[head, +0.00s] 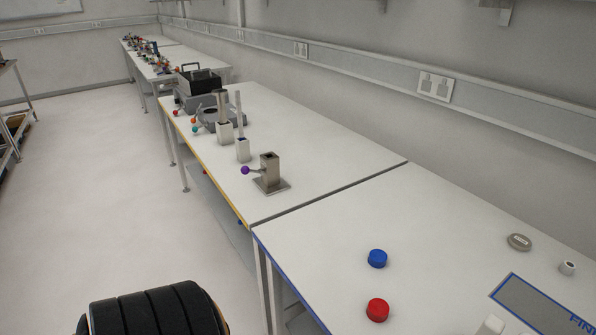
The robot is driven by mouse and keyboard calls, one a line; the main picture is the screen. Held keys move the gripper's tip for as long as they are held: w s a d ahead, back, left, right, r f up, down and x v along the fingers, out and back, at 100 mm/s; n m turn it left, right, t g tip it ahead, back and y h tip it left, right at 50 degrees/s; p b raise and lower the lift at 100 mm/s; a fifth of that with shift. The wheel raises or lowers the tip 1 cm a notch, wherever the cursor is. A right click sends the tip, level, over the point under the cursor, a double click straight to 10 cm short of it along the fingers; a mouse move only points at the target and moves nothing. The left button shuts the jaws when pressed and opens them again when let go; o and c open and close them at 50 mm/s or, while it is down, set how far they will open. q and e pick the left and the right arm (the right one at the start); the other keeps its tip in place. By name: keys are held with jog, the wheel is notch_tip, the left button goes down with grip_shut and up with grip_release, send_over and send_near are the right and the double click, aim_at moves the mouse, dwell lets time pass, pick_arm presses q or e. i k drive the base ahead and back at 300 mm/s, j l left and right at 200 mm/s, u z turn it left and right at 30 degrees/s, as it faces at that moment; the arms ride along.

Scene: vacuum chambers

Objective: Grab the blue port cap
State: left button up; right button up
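The blue port cap (377,259) is a short round blue cylinder. Neither of my grippers is in the head view. A ribbed black part (155,312) shows at the bottom left, and it looks like a piece of my own arm.
A metal post with a purple knob (269,173) stands on the farther table (325,150). A grey disc (519,242), a small white cylinder (568,268) and a blue-edged grey panel (541,304) are at the right. Free floor (100,190) lies left.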

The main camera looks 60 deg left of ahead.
aim_at(377, 258)
jog(key=u, duration=1.15)
